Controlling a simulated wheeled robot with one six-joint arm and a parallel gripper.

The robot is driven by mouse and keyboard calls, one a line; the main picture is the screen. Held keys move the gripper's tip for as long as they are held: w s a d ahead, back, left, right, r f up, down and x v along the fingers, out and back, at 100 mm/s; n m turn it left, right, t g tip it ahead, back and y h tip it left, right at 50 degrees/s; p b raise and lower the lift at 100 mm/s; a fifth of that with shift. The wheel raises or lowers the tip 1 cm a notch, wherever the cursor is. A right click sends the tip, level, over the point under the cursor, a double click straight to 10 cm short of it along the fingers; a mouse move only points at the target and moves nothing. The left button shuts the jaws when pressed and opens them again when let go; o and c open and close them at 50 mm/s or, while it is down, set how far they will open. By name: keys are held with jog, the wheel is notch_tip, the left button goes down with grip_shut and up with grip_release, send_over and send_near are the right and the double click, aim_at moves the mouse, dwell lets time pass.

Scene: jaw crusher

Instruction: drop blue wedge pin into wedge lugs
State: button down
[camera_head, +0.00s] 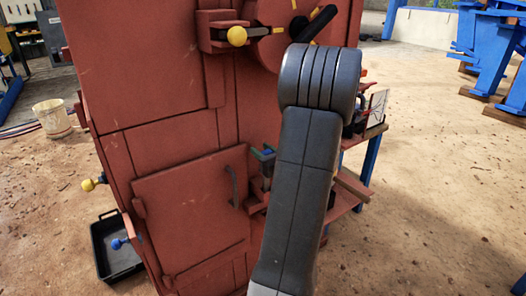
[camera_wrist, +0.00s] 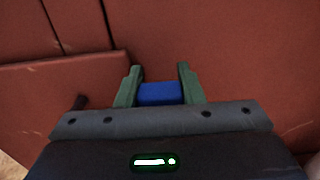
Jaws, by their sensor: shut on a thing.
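My gripper (camera_wrist: 159,69) is shut on the blue wedge pin (camera_wrist: 160,93); the blue block sits between its two green fingers in the wrist view. The pin's lower part is hidden in the wrist view. I cannot make out the wedge lugs with certainty; my arm covers part of the crusher's right side.
A red door (camera_head: 190,215) with a dark handle (camera_head: 233,187) is on the crusher's front. A black tray (camera_head: 112,262) lies at lower left. A shelf with blue legs (camera_head: 369,160) stands at right. Floor at far right is open.

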jog(key=shift+f+b, duration=3.9)
jog(key=shift+f, duration=0.95)
jog(key=c, duration=0.9)
grip_release()
jog(key=p+v, duration=0.1)
jog(key=v, duration=1.3)
jog(key=shift+p, duration=0.4)
jog(key=shift+w, duration=0.1)
